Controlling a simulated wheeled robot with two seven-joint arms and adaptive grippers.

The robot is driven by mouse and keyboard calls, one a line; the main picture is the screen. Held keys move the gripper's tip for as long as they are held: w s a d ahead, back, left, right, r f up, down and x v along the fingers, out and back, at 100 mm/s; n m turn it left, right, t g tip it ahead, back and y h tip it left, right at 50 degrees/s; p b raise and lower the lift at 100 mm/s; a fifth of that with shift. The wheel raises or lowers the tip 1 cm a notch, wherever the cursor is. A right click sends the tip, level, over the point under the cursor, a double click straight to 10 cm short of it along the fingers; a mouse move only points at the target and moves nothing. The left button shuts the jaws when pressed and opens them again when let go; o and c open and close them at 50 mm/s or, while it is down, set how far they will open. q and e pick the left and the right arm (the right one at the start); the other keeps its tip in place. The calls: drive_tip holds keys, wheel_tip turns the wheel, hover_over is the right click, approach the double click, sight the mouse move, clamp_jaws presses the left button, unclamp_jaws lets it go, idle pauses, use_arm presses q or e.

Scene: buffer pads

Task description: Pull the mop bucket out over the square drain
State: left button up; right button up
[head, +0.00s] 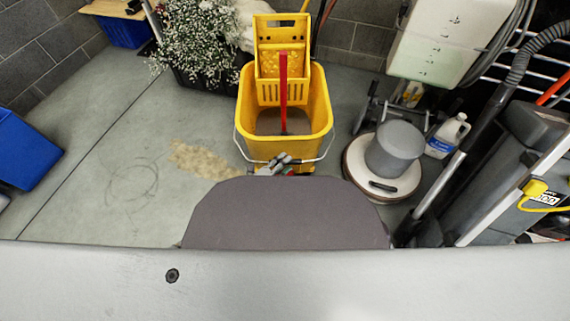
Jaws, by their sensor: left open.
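The yellow mop bucket (327,112) stands upright on the grey floor in the upper middle, with a yellow wringer (268,40) at its back and a red handle (283,90) standing up in the middle. Its thin wire bail (243,150) hangs down across the front. My left gripper (279,162) is small in view at the bucket's front, by the lowest part of the bail. It is open; I cannot tell whether the bail lies between its fingers. My grey body hides the floor nearer to me. No square drain shows. My right gripper is not in view.
A round floor machine (395,150) and a white jug (447,135) stand right of the bucket. A planter with white flowers (195,45) is behind left. A blue bin (25,150) is at the left edge. The left floor is clear, with a tan stain (205,160).

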use_arm(q)
drive_tip(key=shift+w+d, duration=0.3)
drive_tip(key=shift+c, duration=0.3)
clamp_jaws()
